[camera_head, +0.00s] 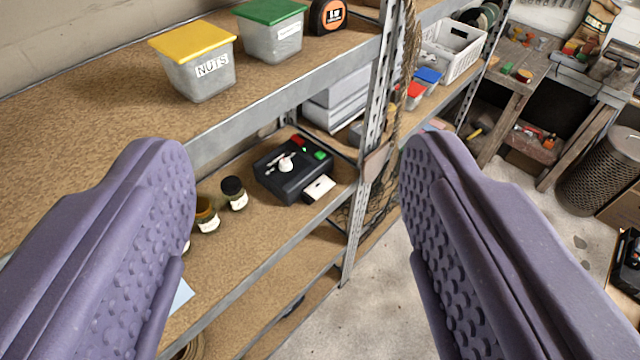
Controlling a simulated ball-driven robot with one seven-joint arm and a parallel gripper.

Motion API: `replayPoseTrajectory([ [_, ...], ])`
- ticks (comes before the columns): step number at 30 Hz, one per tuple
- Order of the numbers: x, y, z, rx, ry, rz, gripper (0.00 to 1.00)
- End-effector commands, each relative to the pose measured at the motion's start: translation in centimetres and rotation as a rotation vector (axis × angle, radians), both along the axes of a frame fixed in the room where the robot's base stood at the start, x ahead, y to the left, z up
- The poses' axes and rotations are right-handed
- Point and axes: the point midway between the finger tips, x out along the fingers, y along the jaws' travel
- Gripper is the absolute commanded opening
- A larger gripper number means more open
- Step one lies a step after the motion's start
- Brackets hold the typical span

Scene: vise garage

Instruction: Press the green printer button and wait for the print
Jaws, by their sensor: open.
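A small black printer (287,178) sits on the middle shelf of a metal rack. On its top are a green button (320,155), a red button (298,140) and a white object (286,163). A white piece with a dark spot (319,188) sticks out at its front right side. My gripper (290,190) is open and empty, with its two purple textured fingers wide apart in the foreground. The printer appears in the gap between them, farther away. Neither finger touches it.
A rack post (376,110) with a hanging rope (406,60) stands right of the printer. The upper shelf (120,95) holds a yellow-lidded nuts bin (197,62) and a green-lidded bin (270,30). Small jars (234,193) stand left of the printer.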

Motion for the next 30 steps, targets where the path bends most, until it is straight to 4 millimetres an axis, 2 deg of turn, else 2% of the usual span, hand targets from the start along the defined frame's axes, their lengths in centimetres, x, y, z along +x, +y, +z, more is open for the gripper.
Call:
replayPoseTrajectory([
  [12,0.01,-0.01,0.00,0.000,0.000,0.000,0.64],
  [18,0.01,-0.01,0.00,0.000,0.000,0.000,0.18],
  [21,0.01,-0.01,0.00,0.000,0.000,0.000,0.00],
  [30,0.01,-0.01,0.00,0.001,0.000,0.000,0.00],
])
